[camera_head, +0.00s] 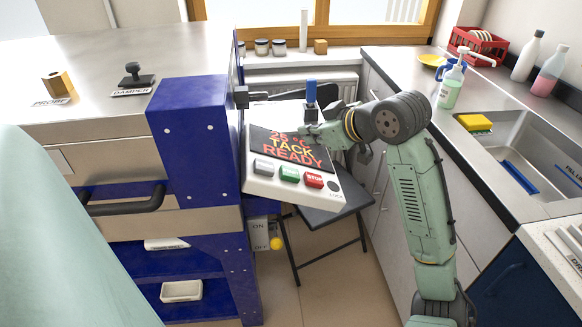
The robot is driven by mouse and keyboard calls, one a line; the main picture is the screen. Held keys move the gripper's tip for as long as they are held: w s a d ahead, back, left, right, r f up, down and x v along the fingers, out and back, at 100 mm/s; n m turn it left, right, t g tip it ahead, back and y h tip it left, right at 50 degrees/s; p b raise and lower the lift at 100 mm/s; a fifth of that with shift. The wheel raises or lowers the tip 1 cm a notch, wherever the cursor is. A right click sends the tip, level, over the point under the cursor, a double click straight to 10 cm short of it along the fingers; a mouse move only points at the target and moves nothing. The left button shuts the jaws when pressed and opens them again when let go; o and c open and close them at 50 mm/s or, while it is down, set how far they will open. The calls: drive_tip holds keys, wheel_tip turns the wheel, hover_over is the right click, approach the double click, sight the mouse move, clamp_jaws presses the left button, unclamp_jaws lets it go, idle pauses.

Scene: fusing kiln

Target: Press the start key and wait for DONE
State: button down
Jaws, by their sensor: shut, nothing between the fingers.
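The control panel (258,186) is a white, tilted box at the right end of the blue kiln cabinet. Its dark display (290,148) shows "25 °C TACK READY" in orange and red letters. Below the display sit a grey key (263,167), a green key (289,174) and a red key marked STOP (314,180). The green key's lettering is too small to read surely. My gripper (310,132) is shut and empty over the upper part of the panel, apart from the keys. It hides part of the display's top edge, and its fingertips are hard to make out.
A blue-topped post (311,92) stands just behind the panel, close to my gripper. A dark folding stool (325,205) is below it. The sink counter (400,75) with bottles runs along the right. The steel kiln top (90,50) lies left.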

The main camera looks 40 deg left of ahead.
drive_tip(key=b, duration=0.4)
hover_over(293, 174)
drive_tip(key=w, duration=0.1)
drive_tip(key=f, duration=0.5)
drive_tip(key=shift+w+d+f, duration=0.15)
drive_tip(key=shift+d+f, duration=0.25)
drive_tip(key=shift+s+a+f+b, duration=0.2)
drive_tip(key=shift+s+f+b, duration=0.1)
drive_tip(key=shift+f+b, duration=0.2)
drive_tip(key=shift+f, duration=0.15)
drive_tip(key=shift+s+a+f, duration=0.1)
drive_tip(key=shift+f, duration=0.15)
drive_tip(key=shift+s+a+f+b, duration=0.15)
drive_tip(key=shift+s+f+b, duration=0.05)
drive_tip(key=shift+f+b, duration=0.25)
idle(0.8)
drive_tip(key=shift+r, duration=0.1)
drive_tip(key=shift+w+d+r+p, duration=0.15)
drive_tip(key=shift+r+p, duration=0.25)
drive_tip(key=shift+p, duration=0.05)
drive_tip(key=shift+w+d+r+p, duration=0.1)
drive_tip(key=shift+w+r+p, duration=0.05)
drive_tip(key=shift+r+p, duration=0.25)
